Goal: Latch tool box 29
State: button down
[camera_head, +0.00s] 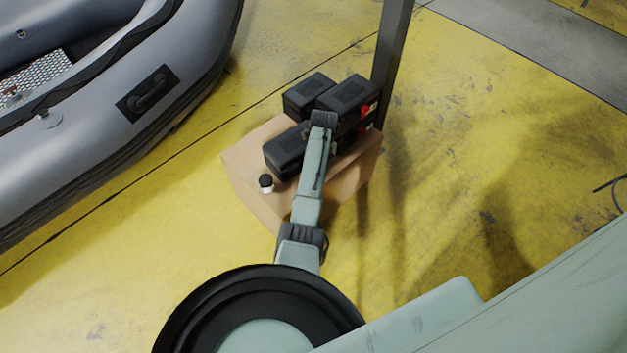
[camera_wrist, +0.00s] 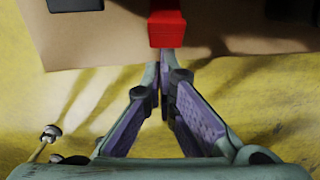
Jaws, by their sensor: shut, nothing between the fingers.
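Several black tool boxes sit on a cardboard box in the head view: one at the back left (camera_head: 305,95), one at the back right (camera_head: 350,91) and one at the front left (camera_head: 284,152). Red latches (camera_head: 366,110) show at the right side of the stack. No number is readable, so I cannot tell which box is 29. In the wrist view a red latch (camera_wrist: 167,27) hangs at the top middle. My gripper (camera_wrist: 165,68) is shut and empty, its fingertips at the latch's lower edge. Contact is unclear. My arm hides the gripper in the head view.
The cardboard box (camera_head: 245,180) stands on a yellow floor, with a small black-capped white jar (camera_head: 266,183) on its left part. A dark post (camera_head: 392,50) rises just behind the boxes. A grey inflatable boat (camera_head: 190,75) lies at left. The floor at right is mostly clear.

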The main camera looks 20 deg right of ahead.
jog(key=shift+w+r, duration=0.25)
jog(key=shift+w, duration=0.1)
jog(key=shift+w+a+r, duration=0.1)
jog(key=shift+w+r, duration=0.25)
jog(key=shift+r, duration=0.15)
jog(key=shift+r+p, duration=0.7)
jog(key=shift+p, duration=0.05)
jog(key=shift+r, duration=0.1)
